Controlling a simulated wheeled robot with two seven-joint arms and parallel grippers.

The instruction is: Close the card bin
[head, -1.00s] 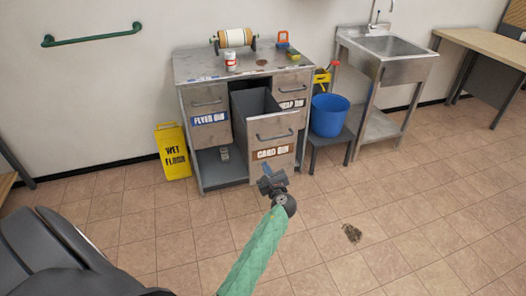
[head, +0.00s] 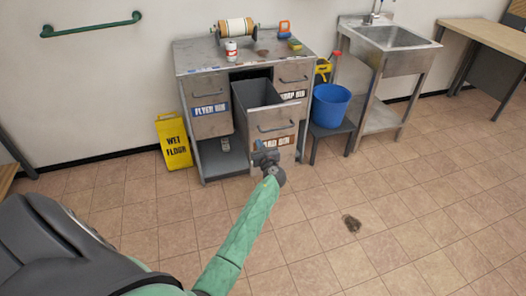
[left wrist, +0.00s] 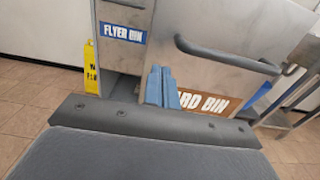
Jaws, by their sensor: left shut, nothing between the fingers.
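The card bin (head: 262,110) is a grey metal drawer pulled out of the middle of a steel cabinet, with its open top showing. Its bar handle (head: 277,127) runs across the upper front, above a brown label. In the left wrist view, the card bin front (left wrist: 225,75) is close ahead, its label partly covered by the fingers. My left gripper (head: 262,149) is shut and empty, in front of the lower left part of the bin front; its blue fingertips (left wrist: 160,88) sit below and left of the handle. I cannot tell whether they touch. My right gripper is not in view.
The flyer bin (head: 210,112) is left of the card bin. A yellow wet floor sign (head: 174,142) stands left of the cabinet. A blue bucket (head: 330,105) sits on a low stand to the right, before a sink (head: 390,38). The tiled floor in front is mostly clear, with a dark stain (head: 352,223).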

